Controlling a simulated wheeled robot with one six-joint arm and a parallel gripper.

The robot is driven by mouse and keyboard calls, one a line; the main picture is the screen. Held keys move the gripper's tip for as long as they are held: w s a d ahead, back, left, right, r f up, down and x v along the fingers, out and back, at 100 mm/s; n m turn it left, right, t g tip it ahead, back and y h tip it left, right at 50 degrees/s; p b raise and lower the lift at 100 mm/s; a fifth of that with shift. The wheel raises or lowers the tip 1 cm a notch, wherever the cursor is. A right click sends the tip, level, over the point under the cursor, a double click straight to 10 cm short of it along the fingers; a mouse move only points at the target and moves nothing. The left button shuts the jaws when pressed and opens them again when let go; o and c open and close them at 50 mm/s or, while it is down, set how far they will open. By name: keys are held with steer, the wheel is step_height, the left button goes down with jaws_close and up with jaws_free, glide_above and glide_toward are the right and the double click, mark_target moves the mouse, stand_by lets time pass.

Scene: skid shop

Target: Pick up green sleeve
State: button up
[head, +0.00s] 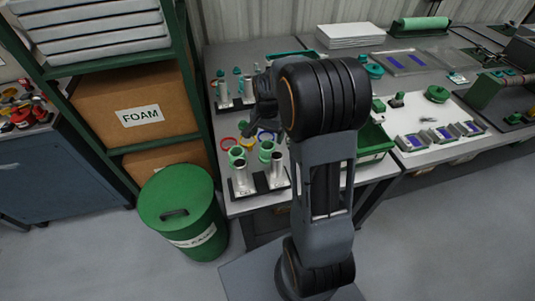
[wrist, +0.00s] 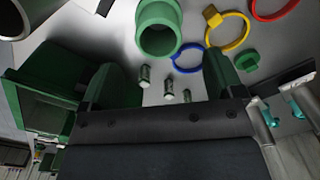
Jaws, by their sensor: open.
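A hollow green sleeve (wrist: 158,28) stands on the bench top in the wrist view, just beyond my fingertips and apart from them. Its open end shows. My gripper (wrist: 168,66) is open, with one finger on either side of the picture and nothing between them but bench and small metal-and-green pieces farther off. In the head view a green sleeve (head: 266,149) stands behind a silver tube, and another green sleeve (head: 236,153) stands to its left. My arm hides most of my gripper in the head view.
Silver tubes (head: 241,179) stand on a black base at the bench front. Blue (wrist: 186,57), yellow (wrist: 230,32) and red rings lie near the sleeve. A green bin (head: 376,143) is at the right. A rack with teal-topped pieces (head: 237,86) stands behind.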

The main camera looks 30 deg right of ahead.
mark_target(267, 148)
steer(key=shift+s+f+b, duration=0.15)
steer(key=shift+f+b, duration=0.15)
steer(key=shift+f, duration=3.55)
steer(key=shift+c, duration=0.2)
steer(key=c, duration=1)
steer(key=shift+o, duration=0.2)
steer(key=shift+r, duration=0.1)
